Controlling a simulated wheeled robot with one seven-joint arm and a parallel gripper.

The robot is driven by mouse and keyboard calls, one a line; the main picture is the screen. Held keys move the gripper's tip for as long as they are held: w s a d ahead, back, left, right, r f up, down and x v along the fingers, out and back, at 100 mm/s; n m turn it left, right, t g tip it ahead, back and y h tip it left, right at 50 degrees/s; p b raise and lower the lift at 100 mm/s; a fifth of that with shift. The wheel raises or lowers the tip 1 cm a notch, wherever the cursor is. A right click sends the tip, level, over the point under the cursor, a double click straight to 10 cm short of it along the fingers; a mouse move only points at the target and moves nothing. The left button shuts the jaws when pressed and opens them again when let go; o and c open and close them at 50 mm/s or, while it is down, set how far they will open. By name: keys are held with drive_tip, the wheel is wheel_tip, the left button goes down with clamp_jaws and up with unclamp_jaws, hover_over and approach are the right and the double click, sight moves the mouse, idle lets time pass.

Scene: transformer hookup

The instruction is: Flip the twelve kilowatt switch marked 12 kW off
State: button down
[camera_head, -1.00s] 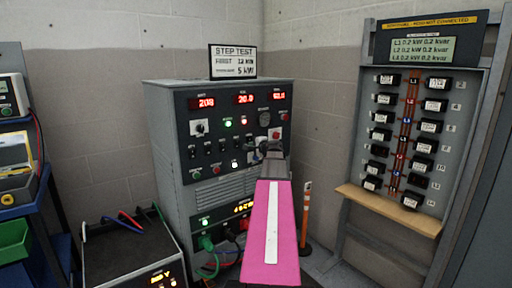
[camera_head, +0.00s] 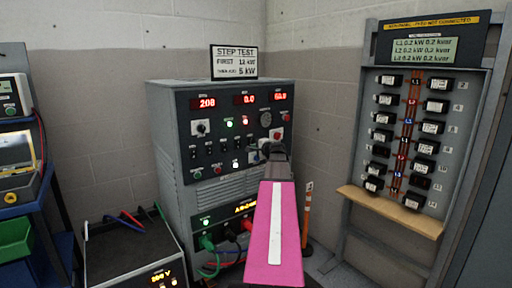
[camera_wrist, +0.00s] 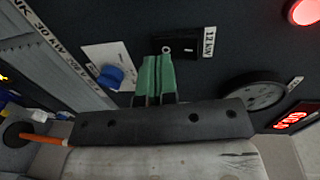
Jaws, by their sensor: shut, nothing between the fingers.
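The switch marked 12 kW (camera_wrist: 185,44) is a small black toggle beside its white label (camera_wrist: 209,42) in the wrist view. Its small metal tip shows just above my green fingertips. My gripper (camera_wrist: 154,76) is shut and empty, with its fingertips at the lower left edge of the switch; whether they touch it I cannot tell. In the head view my gripper (camera_head: 270,150) is in front of the lower right of the load bank panel (camera_head: 215,150) and hides the switch there. The lever's position is not clear.
A blue knob (camera_wrist: 110,77) on a white plate is left of my fingertips, and a round dial (camera_wrist: 252,94) is to the right. The panel's middle display (camera_head: 244,99) reads 0.0. A STEP TEST sign (camera_head: 234,61) stands on top.

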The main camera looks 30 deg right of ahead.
drive_tip(key=s+d+f, duration=0.1)
drive_tip(key=s, duration=1.1)
drive_tip(key=shift+f, duration=0.25)
drive_tip(key=w+a+f+n+g+y, duration=0.15)
drive_tip(key=a+f+n+g, duration=0.25)
drive_tip(key=a+f, duration=0.7)
drive_tip(key=a+f+n+g+y, duration=0.2)
drive_tip(key=a+f+n+g, duration=0.35)
drive_tip(key=a, duration=0.95)
drive_tip(key=s+a+f+n+g+h, duration=0.5)
drive_tip(key=s+a+f+n+g, duration=0.2)
drive_tip(key=s+a+f, duration=0.7)
drive_tip(key=a+f, duration=0.2)
drive_tip(key=a, duration=0.1)
drive_tip(key=shift+a, duration=0.3)
drive_tip(key=shift+n, duration=0.25)
